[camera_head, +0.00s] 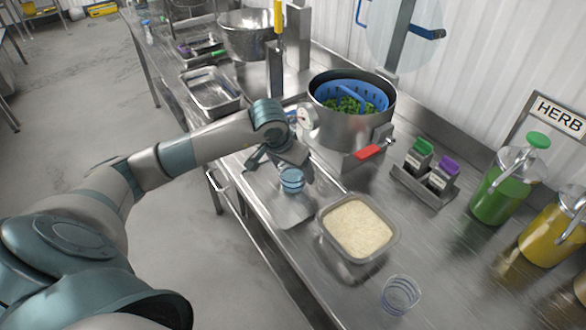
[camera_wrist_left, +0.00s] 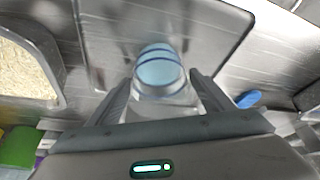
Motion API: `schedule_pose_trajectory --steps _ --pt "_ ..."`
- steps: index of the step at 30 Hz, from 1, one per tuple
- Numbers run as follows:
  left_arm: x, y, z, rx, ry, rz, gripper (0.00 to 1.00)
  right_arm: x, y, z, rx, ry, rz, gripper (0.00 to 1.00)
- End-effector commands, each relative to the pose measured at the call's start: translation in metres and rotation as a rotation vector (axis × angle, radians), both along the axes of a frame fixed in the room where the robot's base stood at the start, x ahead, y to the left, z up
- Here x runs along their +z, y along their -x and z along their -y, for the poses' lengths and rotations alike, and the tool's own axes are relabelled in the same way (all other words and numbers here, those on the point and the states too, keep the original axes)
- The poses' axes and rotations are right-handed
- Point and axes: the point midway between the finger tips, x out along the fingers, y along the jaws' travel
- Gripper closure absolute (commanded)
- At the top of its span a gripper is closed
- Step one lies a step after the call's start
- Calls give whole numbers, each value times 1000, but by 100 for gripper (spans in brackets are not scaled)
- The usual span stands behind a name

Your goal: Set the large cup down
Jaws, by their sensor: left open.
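A clear cup with blue bands (camera_head: 292,181), which I take for the large cup, is upright at my left gripper (camera_head: 279,169), over a flat grey metal tray (camera_head: 291,212). In the left wrist view, the cup (camera_wrist_left: 161,72) is between the two dark fingers of my left gripper (camera_wrist_left: 162,82), which are open with a gap on each side. The cup's base appears to rest on the tray (camera_wrist_left: 112,40), but the contact is not clear. My right gripper is not in view.
A rice container (camera_head: 328,237) stands to the right of the tray. Another clear banded cup (camera_head: 400,295) stands in front of it. A large pot with a blue basket (camera_head: 345,130) is behind. Sauce bottles (camera_head: 505,188) and a small rack (camera_head: 420,190) stand at the right.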

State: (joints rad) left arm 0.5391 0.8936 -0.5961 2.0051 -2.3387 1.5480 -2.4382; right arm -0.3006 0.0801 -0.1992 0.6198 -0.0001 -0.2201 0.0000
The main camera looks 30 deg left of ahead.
Motion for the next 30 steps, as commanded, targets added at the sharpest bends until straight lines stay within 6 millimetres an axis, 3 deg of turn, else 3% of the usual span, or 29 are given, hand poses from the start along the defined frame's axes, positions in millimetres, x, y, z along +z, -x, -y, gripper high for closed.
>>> schedule_pose_trajectory --steps 7,11,24,30 --pt "4 0 0 0 0 -1 26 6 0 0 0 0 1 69" --pt "14 4 -1 -1 -2 4 26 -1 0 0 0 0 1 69" --pt "85 34 -1 0 -2 5 26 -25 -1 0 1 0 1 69" --pt "107 42 0 0 0 3 26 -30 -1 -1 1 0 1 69"
